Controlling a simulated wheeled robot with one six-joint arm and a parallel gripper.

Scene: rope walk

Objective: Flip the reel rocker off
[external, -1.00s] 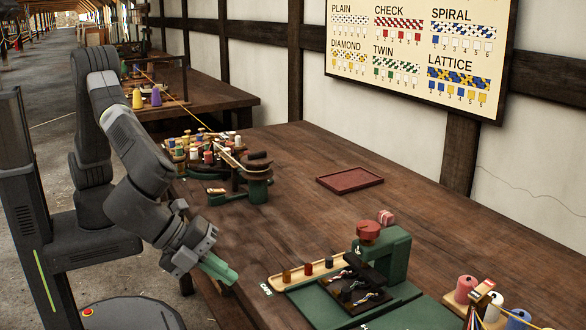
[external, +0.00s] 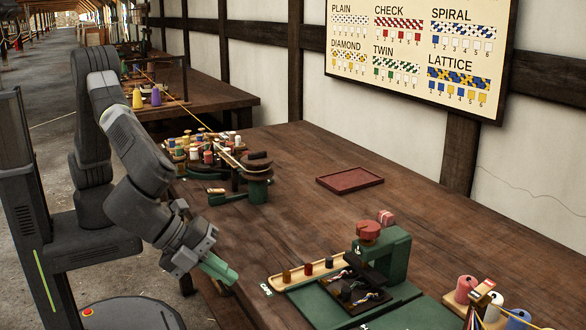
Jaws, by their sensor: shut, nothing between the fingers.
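My gripper (external: 218,270) is at the near left edge of the long wooden table, its green fingers shut and empty, pointing down and to the right. A green machine with a ring of several coloured bobbins (external: 200,150) and a dark-topped green reel post (external: 258,180) stands further back on the table, apart from my gripper. A small orange and white part (external: 215,190) sits on its near side; it may be the reel rocker, but it is too small to tell, and so is its setting.
A tan tray with small pegs (external: 290,277) and a green press (external: 385,255) stand right of my gripper. A flat red tray (external: 350,179) lies behind. Yarn cones (external: 466,289) stand at the front right. The table middle is clear.

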